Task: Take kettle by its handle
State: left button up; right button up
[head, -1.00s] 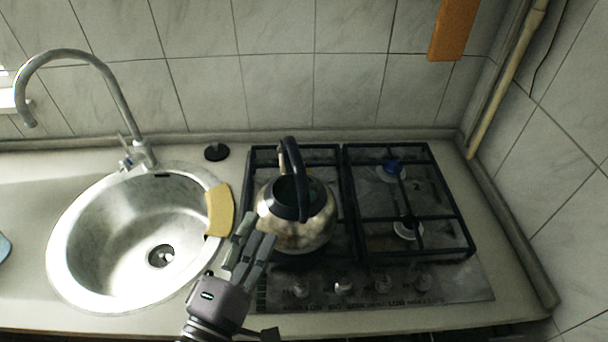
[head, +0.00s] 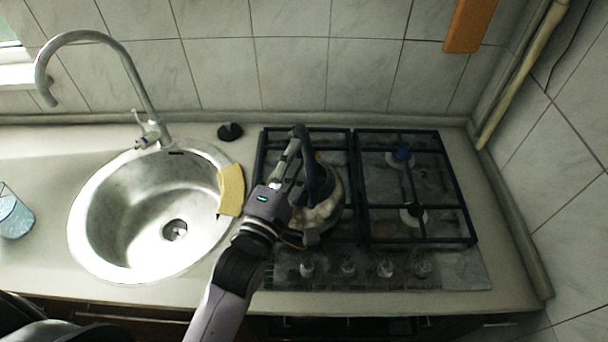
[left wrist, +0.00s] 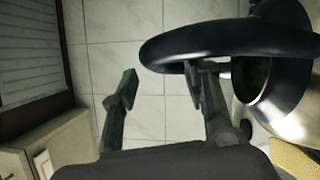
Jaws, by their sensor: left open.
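The metal kettle (head: 325,214) stands on the left part of the gas stove, with its dark arched handle (head: 309,168) upright. My left gripper (head: 289,158) is open, its fingers pointing up at the left side of the handle. The gripper and arm cover part of the kettle's left side. In the left wrist view, the dark handle (left wrist: 225,38) crosses over the right fingertip, and the open gripper (left wrist: 160,78) has its left finger clear of the handle. Whether a finger touches the handle I cannot tell. My right gripper is not in view.
The stove (head: 460,262) has black grates and front knobs. A round sink (head: 98,255) with a tall faucet (head: 148,103) lies to the left. A small black object (head: 230,131) and a glass (head: 14,215) stand on the counter.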

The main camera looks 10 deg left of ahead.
aim_at(305, 141)
pick_arm(q)
jog(key=p+x, duration=0.2)
jog(key=x, duration=0.3)
jog(key=shift+a+r+p, duration=0.1)
jog(key=shift+a+p, duration=0.1)
jog(key=shift+p, duration=0.2)
jog(key=shift+w, duration=0.2)
jog(key=shift+s, duration=0.1)
jog(key=shift+c, duration=0.3)
jog(key=shift+c, duration=0.7)
grip_shut()
